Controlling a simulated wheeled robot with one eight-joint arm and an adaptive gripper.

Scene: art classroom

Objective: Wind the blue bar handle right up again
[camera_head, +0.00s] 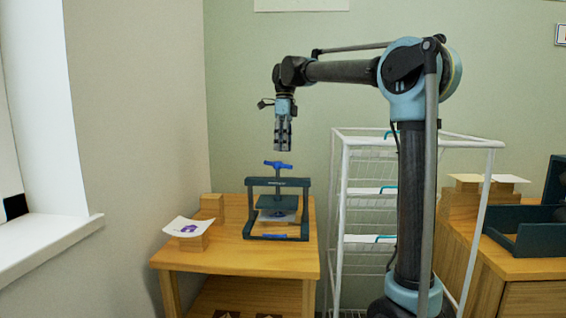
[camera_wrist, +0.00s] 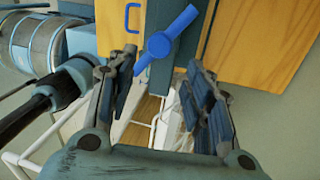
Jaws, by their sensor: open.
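The blue bar handle (camera_head: 278,165) sits on top of a dark screw press (camera_head: 249,208) that stands on a wooden table (camera_head: 205,256). In the wrist view the blue bar handle (camera_wrist: 172,33) lies slantwise, just beyond the fingertips. The press plate (camera_head: 277,203) is partway down inside the frame, with a pale sheet (camera_head: 282,215) under it. My gripper (camera_head: 283,148) points straight down above the handle, apart from it. In the wrist view my gripper (camera_wrist: 160,88) has its fingers spread with nothing between them.
A printed sheet (camera_head: 188,226) rests on a wooden block at the table's left. Another wooden block (camera_head: 212,207) stands behind it. A white wire rack (camera_head: 342,225) stands right of the table. Wall and window sill (camera_head: 50,235) bound the left side.

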